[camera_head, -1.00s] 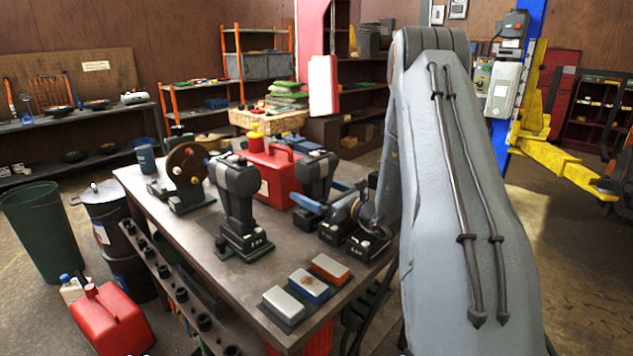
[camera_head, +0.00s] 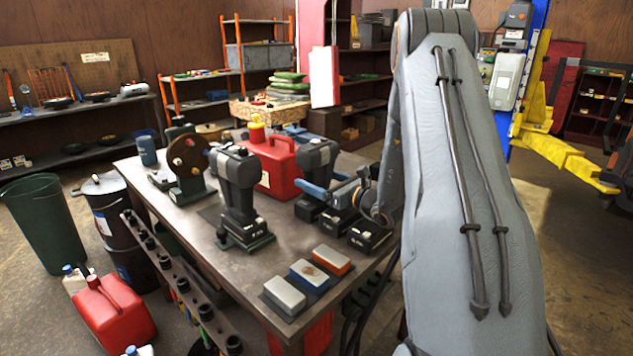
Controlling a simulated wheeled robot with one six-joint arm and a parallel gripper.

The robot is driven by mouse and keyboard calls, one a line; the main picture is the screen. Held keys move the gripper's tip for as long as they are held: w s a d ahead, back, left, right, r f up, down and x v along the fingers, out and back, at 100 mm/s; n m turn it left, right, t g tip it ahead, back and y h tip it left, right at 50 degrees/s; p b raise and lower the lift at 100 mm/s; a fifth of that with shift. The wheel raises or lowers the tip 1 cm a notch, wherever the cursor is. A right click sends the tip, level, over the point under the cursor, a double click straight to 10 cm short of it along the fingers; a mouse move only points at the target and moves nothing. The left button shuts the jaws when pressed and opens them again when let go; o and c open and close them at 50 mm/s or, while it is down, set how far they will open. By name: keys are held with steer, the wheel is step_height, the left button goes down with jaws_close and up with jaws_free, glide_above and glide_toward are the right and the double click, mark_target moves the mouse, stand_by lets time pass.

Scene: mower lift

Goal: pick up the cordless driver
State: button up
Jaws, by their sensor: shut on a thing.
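A dark grey cordless driver (camera_head: 317,155) stands upright near the back right of the workbench, in front of the red can. My gripper (camera_head: 318,182), with blue fingers, reaches in from the right and is shut around its handle. The fingers and wrist hide part of the handle, and I cannot tell whether the driver's foot is clear of what is below it. A second, similar driver (camera_head: 238,190) stands upright on a dark base nearer the bench's left side, apart from my gripper.
The workbench (camera_head: 225,262) also bears a red fuel can (camera_head: 272,165), a brown disc-shaped tool (camera_head: 186,160), low black blocks (camera_head: 368,236) under my wrist, and several sharpening-stone-like blocks (camera_head: 308,275) at the front. A yellow lift arm (camera_head: 570,162) stands at the right.

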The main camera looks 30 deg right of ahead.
mark_target(325, 154)
step_height(325, 154, up, 9)
steer(key=shift+f+b, duration=0.2)
steer(key=shift+b, duration=1)
steer(key=shift+s+d+r, duration=0.15)
steer(key=f+v, duration=0.2)
steer(key=v, duration=0.8)
steer(key=shift+f+b, duration=1.7)
steer(key=shift+f, duration=1.2)
